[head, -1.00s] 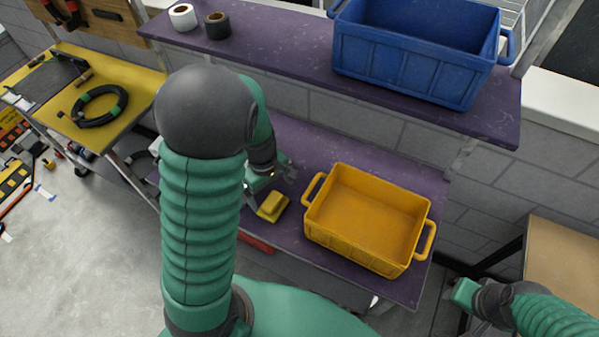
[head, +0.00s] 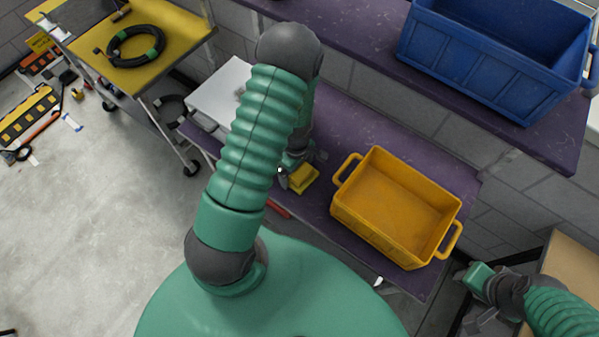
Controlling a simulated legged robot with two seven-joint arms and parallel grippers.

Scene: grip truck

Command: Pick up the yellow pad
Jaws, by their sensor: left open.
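The yellow pad (head: 304,179) lies on the lower purple shelf (head: 352,128), left of the yellow bin. My left gripper (head: 299,172) is open at the pad, with one grey finger by its left side and the other near its far right side. My left arm hides part of the gripper, and I cannot tell whether the fingers touch the pad. My right arm comes in at the lower right, and its gripper (head: 462,275) shows only in part near the frame's lower right.
An empty yellow bin (head: 367,222) with handles stands right of the pad. A blue bin (head: 476,61) sits on the upper purple shelf (head: 377,42) above. A white box (head: 222,92) is at the shelf's left end. A yellow cart (head: 170,45) holds a coiled black hose (head: 136,46).

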